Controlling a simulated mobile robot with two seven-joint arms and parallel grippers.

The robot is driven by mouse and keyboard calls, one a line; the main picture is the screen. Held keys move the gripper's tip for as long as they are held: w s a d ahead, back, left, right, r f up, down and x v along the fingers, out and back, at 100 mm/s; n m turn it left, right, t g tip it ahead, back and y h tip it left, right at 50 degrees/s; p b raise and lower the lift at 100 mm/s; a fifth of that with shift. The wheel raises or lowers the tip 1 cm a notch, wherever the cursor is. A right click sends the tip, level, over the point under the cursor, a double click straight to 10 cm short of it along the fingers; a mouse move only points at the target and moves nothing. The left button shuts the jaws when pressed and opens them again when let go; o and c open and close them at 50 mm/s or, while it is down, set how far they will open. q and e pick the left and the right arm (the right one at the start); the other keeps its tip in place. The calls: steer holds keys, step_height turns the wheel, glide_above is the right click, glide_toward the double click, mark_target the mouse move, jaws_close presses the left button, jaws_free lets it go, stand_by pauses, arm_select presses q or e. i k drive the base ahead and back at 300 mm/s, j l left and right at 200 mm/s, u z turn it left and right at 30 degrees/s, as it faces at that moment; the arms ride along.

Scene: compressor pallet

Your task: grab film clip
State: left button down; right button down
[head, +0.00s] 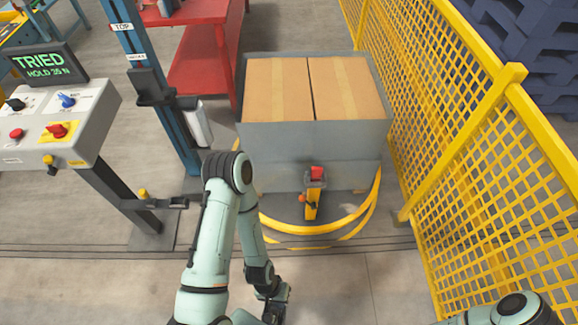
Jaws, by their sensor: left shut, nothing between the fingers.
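A yellow clip-like piece with a red block on top and a small orange part (313,195) is at the middle of the front side of the grey load; it looks like the film clip. My left gripper (273,302) is low in the picture, in front of the load and below the clip, well apart from it. It is small and dark here; its fingers look shut and empty. My right arm shows only at the bottom right corner, and its gripper is out of view.
The load (312,150) holds cardboard boxes (280,90) and stands inside a yellow ring (335,228). A blue mast (160,110) with a white roll (197,125) stands to its left. A control console (60,130) is farther left. A yellow mesh fence (470,150) closes off the right.

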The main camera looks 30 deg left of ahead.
mark_target(316, 172)
steer(key=u, duration=0.75)
steer(key=i+j+z, duration=0.1)
steer(key=i+j, duration=0.3)
steer(key=j, duration=0.25)
steer(key=i+j+z, duration=0.25)
steer(key=i+j, duration=0.15)
steer(key=j, duration=0.25)
steer(key=i+j, duration=0.15)
steer(key=j, duration=0.25)
steer(key=i+l+z, duration=0.05)
